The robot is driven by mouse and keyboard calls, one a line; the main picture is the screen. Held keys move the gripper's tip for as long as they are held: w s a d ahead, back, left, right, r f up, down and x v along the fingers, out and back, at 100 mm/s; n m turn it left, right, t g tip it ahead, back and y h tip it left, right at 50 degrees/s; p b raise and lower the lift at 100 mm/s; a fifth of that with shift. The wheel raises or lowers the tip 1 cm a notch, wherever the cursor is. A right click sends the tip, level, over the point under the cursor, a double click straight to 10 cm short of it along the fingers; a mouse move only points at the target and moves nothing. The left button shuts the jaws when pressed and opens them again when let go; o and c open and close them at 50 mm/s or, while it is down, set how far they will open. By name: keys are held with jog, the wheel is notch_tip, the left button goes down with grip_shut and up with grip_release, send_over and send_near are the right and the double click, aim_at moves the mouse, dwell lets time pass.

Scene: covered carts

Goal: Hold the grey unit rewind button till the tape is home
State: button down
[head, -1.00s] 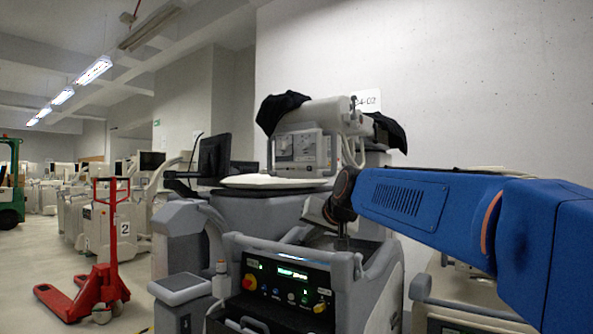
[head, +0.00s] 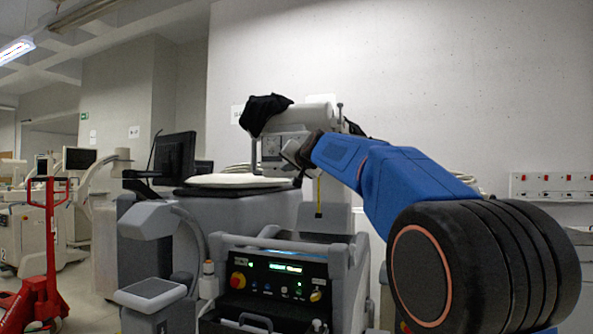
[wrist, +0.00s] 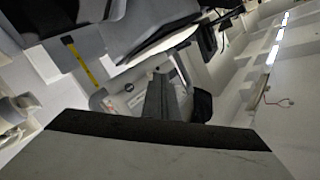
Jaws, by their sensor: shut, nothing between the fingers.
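A pale grey box with a dial (head: 270,148) stands on top of the large machine, partly hidden behind my gripper. It also shows in the wrist view (wrist: 128,88), just beyond the fingers. My gripper (head: 296,150) is in front of the right part of this box, shut and empty; its dark fingers (wrist: 163,98) point at the box in the wrist view. I cannot tell whether they touch it. A yellow strip (head: 318,195) hangs below, also seen in the wrist view (wrist: 80,62). I cannot make out a rewind button.
A lower grey cart with a lit control panel (head: 285,268) and a red knob stands in front. A black monitor (head: 174,156) is left of the box and a dark cloth (head: 264,113) lies above it. A red pallet jack (head: 42,260) stands far left.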

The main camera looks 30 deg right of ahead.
jog(key=w+d, duration=0.5)
jog(key=d, duration=0.2)
jog(key=shift+w, duration=0.2)
dwell(0.4)
jog(key=shift+w+d, duration=0.1)
dwell(1.9)
jog(key=shift+w+d, duration=0.15)
jog(key=shift+d, duration=0.05)
jog(key=shift+w+d, duration=0.25)
jog(key=shift+d, duration=0.1)
dwell(1.0)
jog(key=shift+a, duration=0.15)
jog(key=shift+s+a, duration=0.5)
jog(key=shift+a, duration=0.05)
dwell(0.5)
jog(key=shift+s+a, duration=0.8)
jog(key=shift+a, duration=0.2)
jog(key=shift+s+a, duration=0.75)
jog(key=shift+a, duration=0.2)
